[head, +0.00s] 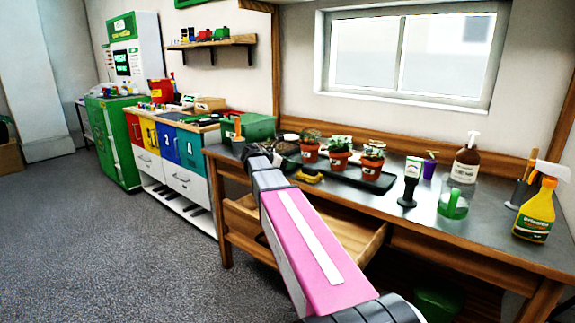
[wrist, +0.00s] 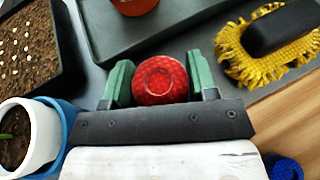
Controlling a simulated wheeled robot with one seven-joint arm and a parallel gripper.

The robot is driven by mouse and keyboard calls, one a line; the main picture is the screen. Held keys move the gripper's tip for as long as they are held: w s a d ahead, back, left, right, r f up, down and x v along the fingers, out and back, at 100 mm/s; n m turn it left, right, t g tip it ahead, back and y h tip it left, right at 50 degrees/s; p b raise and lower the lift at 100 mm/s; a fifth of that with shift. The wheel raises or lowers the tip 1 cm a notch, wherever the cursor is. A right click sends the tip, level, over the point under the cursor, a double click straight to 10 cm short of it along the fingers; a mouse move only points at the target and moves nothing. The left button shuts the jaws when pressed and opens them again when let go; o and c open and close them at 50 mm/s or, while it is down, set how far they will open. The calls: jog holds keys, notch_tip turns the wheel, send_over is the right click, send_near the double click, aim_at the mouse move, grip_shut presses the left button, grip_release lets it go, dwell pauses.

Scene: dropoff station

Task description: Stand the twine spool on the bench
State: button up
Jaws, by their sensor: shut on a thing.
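My gripper (wrist: 162,84) has its two green fingers on either side of a round red thing, shut on it. This looks like the twine spool (wrist: 160,79), seen end-on with a ringed round face. I cannot tell whether it touches the bench. The bench has a grey metal top with a wooden front edge.
Near the gripper are a dark tray (wrist: 105,45), a yellow-fringed brush (wrist: 235,58), a soil tray (wrist: 30,50) and a white pot in blue (wrist: 40,118). Potted plants (head: 339,160) stand behind. A drawer (head: 355,238) is open below. Bare metal lies toward the right front.

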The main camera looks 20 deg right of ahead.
jog(key=shift+f, duration=0.15)
jog(key=o, duration=0.9)
jog(key=shift+a+r, duration=0.2)
jog(key=shift+r, duration=0.05)
jog(key=v, duration=1.1)
jog(key=shift+s+a+r, duration=0.15)
jog(key=shift+a+r, duration=0.05)
jog(key=shift+a, duration=0.05)
